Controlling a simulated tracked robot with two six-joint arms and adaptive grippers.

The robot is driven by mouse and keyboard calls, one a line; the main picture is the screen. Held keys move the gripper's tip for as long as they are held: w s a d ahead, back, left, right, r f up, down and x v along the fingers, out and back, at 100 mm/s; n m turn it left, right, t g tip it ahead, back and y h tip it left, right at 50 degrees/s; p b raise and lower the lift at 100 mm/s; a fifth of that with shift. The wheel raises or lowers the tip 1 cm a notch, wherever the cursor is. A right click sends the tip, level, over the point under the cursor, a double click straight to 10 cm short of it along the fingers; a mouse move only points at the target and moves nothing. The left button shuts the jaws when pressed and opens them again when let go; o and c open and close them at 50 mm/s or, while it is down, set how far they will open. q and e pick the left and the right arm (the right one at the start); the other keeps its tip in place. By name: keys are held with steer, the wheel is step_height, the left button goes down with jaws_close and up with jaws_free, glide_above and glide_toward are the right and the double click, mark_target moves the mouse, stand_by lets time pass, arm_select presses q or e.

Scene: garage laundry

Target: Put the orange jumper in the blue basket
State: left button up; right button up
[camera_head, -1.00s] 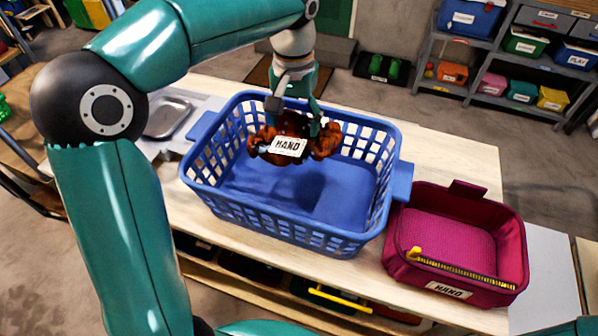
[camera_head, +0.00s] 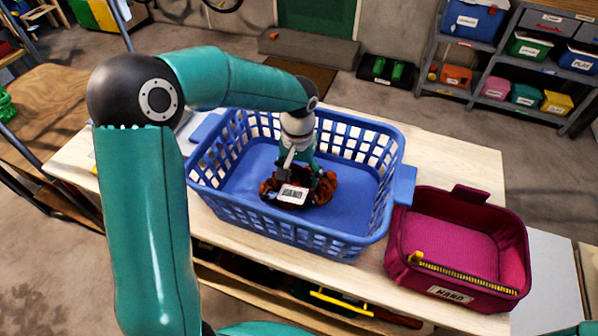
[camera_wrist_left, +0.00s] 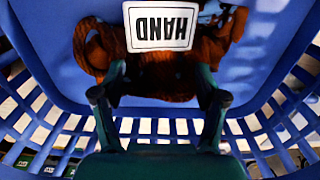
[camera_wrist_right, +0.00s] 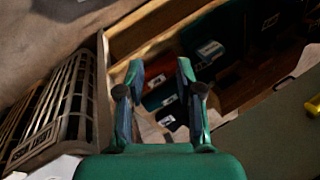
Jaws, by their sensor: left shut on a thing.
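The orange jumper (camera_head: 325,188) is a bunched, dark rust-orange cloth with a white label. My left gripper (camera_head: 300,178) is shut on it, down inside the blue basket (camera_head: 385,215). In the left wrist view the jumper (camera_wrist_left: 180,80) lies between and beyond the fingers (camera_wrist_left: 158,100), its label reading HAND, against the blue basket floor (camera_wrist_left: 275,50). I cannot tell whether its underside touches the floor. My right gripper (camera_wrist_right: 160,95) shows only in the right wrist view; its fingers are apart with nothing between them.
A magenta basket (camera_head: 400,255) labelled HAND stands right of the blue basket on the pale wooden table (camera_head: 450,155). Shelves with coloured bins (camera_head: 525,95) stand at the back right.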

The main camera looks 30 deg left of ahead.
mark_target(298, 181)
arm_select(q)
steer(key=o, duration=1.8)
steer(key=shift+f, duration=0.1)
step_height(298, 181, up, 12)
